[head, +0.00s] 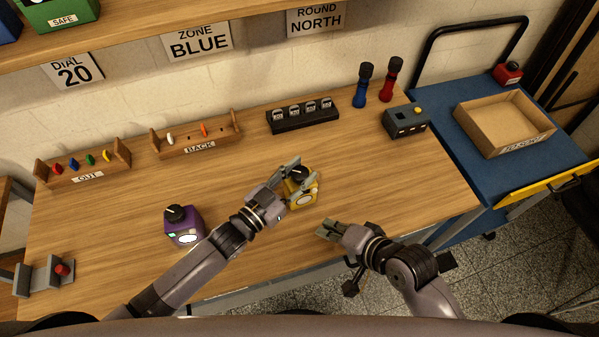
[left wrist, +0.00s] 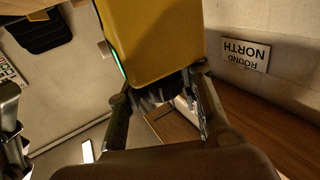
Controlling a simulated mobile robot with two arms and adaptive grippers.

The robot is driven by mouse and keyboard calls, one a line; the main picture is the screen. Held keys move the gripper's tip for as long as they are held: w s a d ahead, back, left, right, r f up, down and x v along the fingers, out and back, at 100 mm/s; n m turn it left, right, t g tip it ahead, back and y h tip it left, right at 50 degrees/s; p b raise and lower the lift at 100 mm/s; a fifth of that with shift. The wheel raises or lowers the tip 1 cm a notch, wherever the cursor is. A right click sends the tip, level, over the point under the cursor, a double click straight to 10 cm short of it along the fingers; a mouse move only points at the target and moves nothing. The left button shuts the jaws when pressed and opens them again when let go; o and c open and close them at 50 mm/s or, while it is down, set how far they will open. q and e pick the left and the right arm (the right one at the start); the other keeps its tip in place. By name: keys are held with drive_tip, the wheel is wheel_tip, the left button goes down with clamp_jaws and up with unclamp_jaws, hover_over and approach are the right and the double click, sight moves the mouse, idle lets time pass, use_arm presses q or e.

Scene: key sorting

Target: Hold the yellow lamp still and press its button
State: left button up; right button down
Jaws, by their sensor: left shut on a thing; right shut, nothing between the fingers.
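The yellow lamp (head: 303,198) is a small yellow box with a black knob on top and a pale round patch on its front, over the middle of the wooden table. My left gripper (head: 292,178) is shut on it near the top. In the left wrist view the yellow body (left wrist: 155,40) fills the upper middle, with the dark knob between the fingers (left wrist: 165,95). A green glowing strip shows on its edge there. I cannot tell which part is the button. My right gripper (head: 326,231) is shut and empty, apart from the lamp, near the table's front edge.
A purple box with a black knob (head: 184,226) stands left of my left gripper. Labelled racks (head: 85,166), a black holder (head: 302,114), two flashlights (head: 376,84) and a grey box (head: 405,121) stand along the back. The table right of the lamp is clear.

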idle(0.3)
use_arm(q)
drive_tip(key=o, duration=1.3)
